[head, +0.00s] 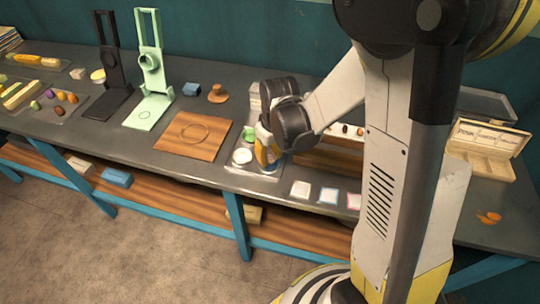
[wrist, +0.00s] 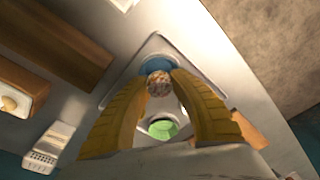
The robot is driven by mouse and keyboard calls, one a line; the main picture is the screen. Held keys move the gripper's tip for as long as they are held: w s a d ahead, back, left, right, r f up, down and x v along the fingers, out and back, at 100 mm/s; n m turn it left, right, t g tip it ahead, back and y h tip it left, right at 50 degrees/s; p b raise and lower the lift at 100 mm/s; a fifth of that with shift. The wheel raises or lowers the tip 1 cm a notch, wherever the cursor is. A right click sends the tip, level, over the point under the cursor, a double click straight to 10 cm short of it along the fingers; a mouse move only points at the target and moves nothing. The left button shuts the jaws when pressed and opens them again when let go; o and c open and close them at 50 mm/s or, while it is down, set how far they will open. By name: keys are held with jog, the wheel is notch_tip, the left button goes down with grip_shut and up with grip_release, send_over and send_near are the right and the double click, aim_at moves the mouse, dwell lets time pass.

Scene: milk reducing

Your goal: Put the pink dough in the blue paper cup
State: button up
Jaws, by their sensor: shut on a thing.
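My gripper (wrist: 158,90) has yellow fingers and is shut on a small round speckled pinkish-brown lump (wrist: 158,83), which looks like the dough. In the wrist view the lump overlaps the near edge of the blue cup (wrist: 156,65); I cannot tell whether it touches the cup. The blue cup stands in a pale tray (wrist: 190,52) with rounded corners. A green cup (wrist: 162,129) shows between the fingers. In the head view my gripper (head: 267,160) is low over the tray (head: 246,172), and the lump is hidden there.
A white round cup (head: 242,156) is beside my gripper. Bordered squares (head: 329,195) lie to the right. A wooden board (head: 193,135), green press (head: 150,85) and black press (head: 112,80) stand left. An open wooden box (head: 490,150) is far right.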

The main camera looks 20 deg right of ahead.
dwell(0.8)
jog(key=o, duration=1.1)
notch_tip(320, 180, up, 12)
jog(key=s, duration=0.1)
jog(key=s+r+m+t, duration=0.3)
jog(key=s+r+t, duration=0.2)
jog(key=s, duration=0.6)
jog(key=shift+s+r+t, duration=0.35)
jog(key=shift+r+t, duration=0.05)
jog(key=shift+r, duration=0.35)
